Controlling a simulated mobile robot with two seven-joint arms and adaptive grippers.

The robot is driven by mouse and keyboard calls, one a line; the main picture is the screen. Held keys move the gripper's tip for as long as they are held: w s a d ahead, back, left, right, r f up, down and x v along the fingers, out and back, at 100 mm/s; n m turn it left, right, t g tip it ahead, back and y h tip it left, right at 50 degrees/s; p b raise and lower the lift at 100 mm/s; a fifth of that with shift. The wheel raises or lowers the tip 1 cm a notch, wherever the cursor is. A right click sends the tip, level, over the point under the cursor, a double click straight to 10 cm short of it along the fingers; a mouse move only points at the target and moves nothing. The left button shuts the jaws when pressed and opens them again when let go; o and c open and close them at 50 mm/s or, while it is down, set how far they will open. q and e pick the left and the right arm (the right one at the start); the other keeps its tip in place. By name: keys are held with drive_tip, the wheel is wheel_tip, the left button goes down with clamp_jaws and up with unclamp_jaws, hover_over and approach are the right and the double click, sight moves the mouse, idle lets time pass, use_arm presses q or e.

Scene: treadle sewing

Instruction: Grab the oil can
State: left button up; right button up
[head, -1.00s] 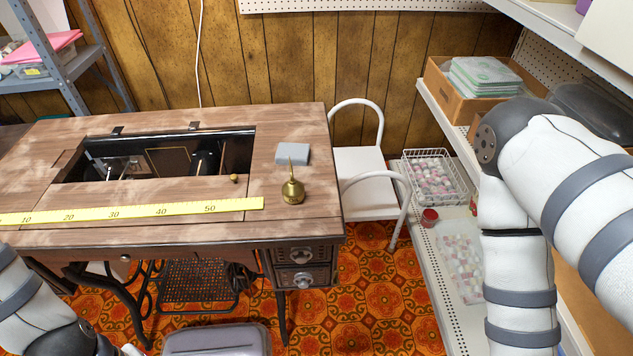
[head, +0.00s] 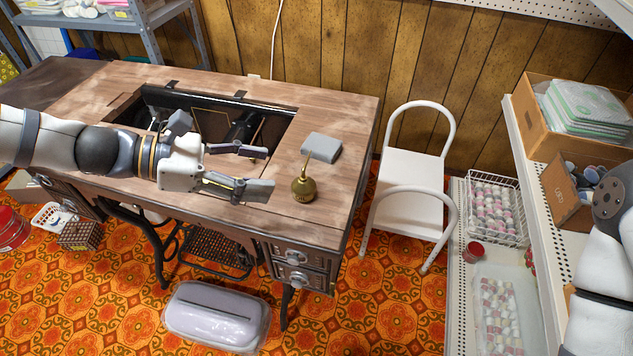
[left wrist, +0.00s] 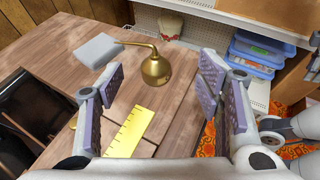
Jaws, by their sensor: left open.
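The brass oil can (head: 303,189), with a round body and a thin spout, stands upright on the wooden sewing table (head: 340,110) near its right end. My left gripper (head: 262,170) is open over the table, just left of the oil can, with its fingers pointing at it. In the left wrist view the oil can (left wrist: 156,68) is ahead of the open fingers (left wrist: 160,98), between them and apart from both. Its spout points left there. My right gripper is out of view; only part of the right arm shows at the right edge.
A grey block (head: 321,147) lies just behind the oil can. A yellow tape measure (left wrist: 130,130) lies on the table under my left gripper. The table's open well (head: 275,130) is behind the gripper. A white chair (head: 408,205) stands right of the table.

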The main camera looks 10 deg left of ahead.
sight(302, 177)
use_arm(q)
drive_tip(key=b+x, duration=0.1)
drive_tip(key=x, duration=0.2)
drive_tip(key=f+b+x, duration=0.1)
drive_tip(key=x, duration=0.2)
drive_tip(key=b+x, duration=0.1)
drive_tip(key=x, duration=0.1)
drive_tip(key=shift+w+f, duration=0.25)
drive_tip(key=shift+f, duration=0.1)
drive_tip(key=shift+w+d+r, duration=0.1)
drive_tip(key=shift+w+d, duration=0.05)
drive_tip(key=shift+r, duration=0.15)
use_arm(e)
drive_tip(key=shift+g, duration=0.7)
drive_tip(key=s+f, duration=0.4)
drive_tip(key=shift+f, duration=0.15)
use_arm(q)
clamp_jaws()
